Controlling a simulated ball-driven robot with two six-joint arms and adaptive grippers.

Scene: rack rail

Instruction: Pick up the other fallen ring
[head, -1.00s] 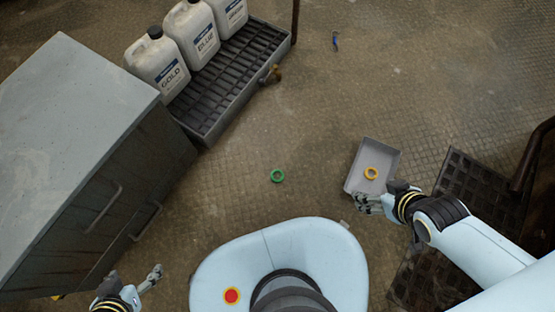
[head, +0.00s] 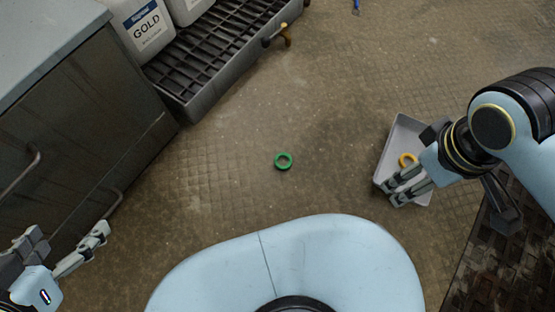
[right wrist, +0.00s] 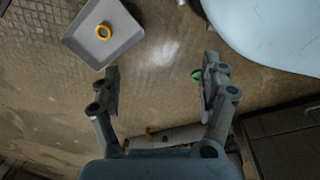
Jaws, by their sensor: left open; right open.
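A green ring (head: 283,161) lies flat on the floor in the middle of the head view. It also shows in the right wrist view (right wrist: 196,76), partly hidden behind one finger. A yellow ring (head: 407,160) lies in a grey tray (head: 400,132); the right wrist view shows the yellow ring (right wrist: 103,32) inside it too. My right gripper (head: 392,193) is open and empty, above the tray's near side in the head view. My left gripper (head: 103,240) is open and empty at the lower left, well away from the green ring.
A grey cabinet (head: 80,130) stands at the left. A gridded spill pallet (head: 200,65) with white jugs (head: 143,28) and a brass tap (head: 285,35) is at the upper left. A blue item (head: 356,6) lies at the top. A dark mat (head: 480,260) is at the lower right. Floor around the green ring is clear.

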